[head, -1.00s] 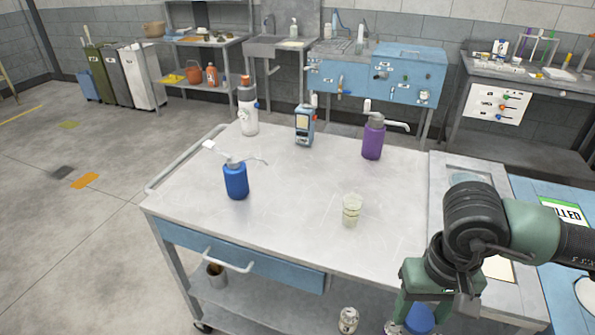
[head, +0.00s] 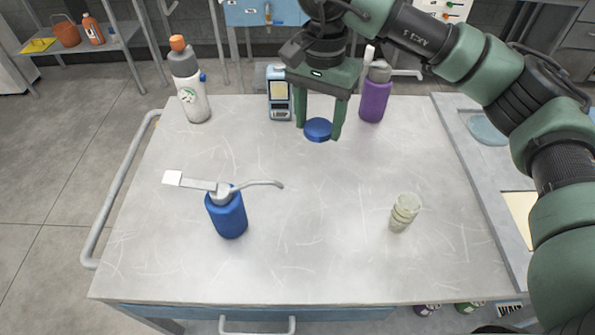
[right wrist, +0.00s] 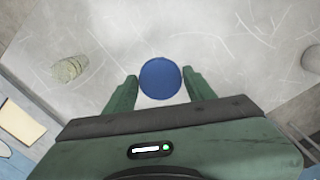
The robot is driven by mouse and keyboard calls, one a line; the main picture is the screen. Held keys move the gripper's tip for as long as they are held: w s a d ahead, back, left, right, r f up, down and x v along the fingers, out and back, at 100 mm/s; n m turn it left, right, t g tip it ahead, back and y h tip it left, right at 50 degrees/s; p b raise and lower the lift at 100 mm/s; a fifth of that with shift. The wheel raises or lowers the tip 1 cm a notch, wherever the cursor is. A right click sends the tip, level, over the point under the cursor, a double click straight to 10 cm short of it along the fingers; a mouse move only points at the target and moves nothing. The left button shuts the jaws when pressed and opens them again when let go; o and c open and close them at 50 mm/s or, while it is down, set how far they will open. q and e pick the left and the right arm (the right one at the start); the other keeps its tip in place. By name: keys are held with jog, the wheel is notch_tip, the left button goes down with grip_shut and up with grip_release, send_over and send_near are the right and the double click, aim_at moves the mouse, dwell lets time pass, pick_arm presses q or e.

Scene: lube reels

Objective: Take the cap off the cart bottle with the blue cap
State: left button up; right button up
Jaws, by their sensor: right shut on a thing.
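My right gripper (head: 318,128) is shut on a round blue cap (head: 318,130). It holds the cap over the back middle of the metal cart top (head: 300,250), with no bottle visible under it. In the right wrist view the blue cap (right wrist: 160,79) sits between the two green fingertips (right wrist: 160,80), its round top facing the camera. No bottle with a blue cap is visible elsewhere. My left gripper is not in view.
The cart's middle is clear.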

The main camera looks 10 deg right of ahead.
aim_at(301, 181)
jog(key=shift+w+a+r+m+b, duration=0.15)
jog(key=shift+w+a+r+m, duration=0.2)
jog(key=shift+a+r+m, duration=0.25)
jog(key=shift+w+a+r+m+b, duration=0.15)
jog(key=shift+w+a+r+m, duration=0.2)
jog(key=shift+a+r+m, duration=0.25)
jog(key=shift+a+m, duration=0.1)
jog(key=shift+m, duration=0.2)
jog(key=f+p, duration=0.1)
jog(key=f, duration=0.4)
jog(key=f+p, duration=0.1)
jog(key=f, duration=0.4)
jog(key=f+p, duration=0.1)
jog(key=f, duration=0.3)
jog(key=shift+w+f, duration=0.25)
jog(key=shift+f, duration=0.15)
notch_tip(301, 181, down, 4)
jog(key=shift+f+p, duration=0.1)
jog(key=shift+p, duration=0.4)
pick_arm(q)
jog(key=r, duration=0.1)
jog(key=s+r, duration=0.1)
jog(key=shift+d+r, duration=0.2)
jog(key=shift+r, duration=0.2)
